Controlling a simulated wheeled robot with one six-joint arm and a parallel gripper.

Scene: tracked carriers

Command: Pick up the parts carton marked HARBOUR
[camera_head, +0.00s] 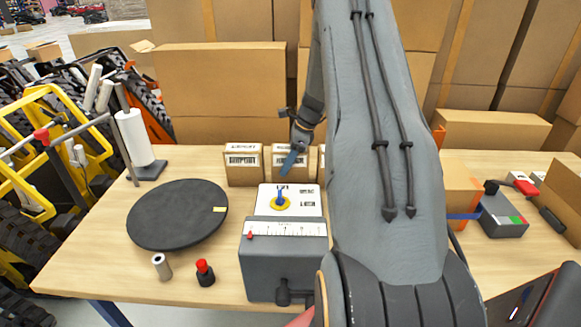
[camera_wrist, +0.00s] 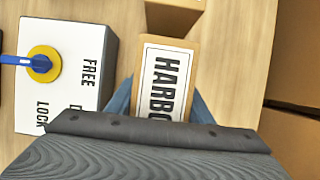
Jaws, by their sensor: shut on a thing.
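The HARBOUR carton (camera_wrist: 185,58) is a small tan box with a white label. The wrist view shows the letters "HARBO"; the rest is hidden behind my gripper's dark body. My gripper (camera_wrist: 160,103) has its blue fingers on both sides of this carton and is shut on it. In the head view my gripper (camera_head: 290,162) is at the middle carton (camera_head: 303,170) of a short row, with a blue finger across its front. The carton appears level with its neighbours; I cannot tell whether it touches the table.
A tan carton (camera_head: 243,166) stands left of it; another (camera_head: 322,158) is mostly hidden by my arm. A grey box with a white FREE/LOCK plate (camera_wrist: 75,105) and blue lever stands in front. A black disc (camera_head: 178,215) lies left. Large cardboard boxes (camera_head: 215,95) stand behind.

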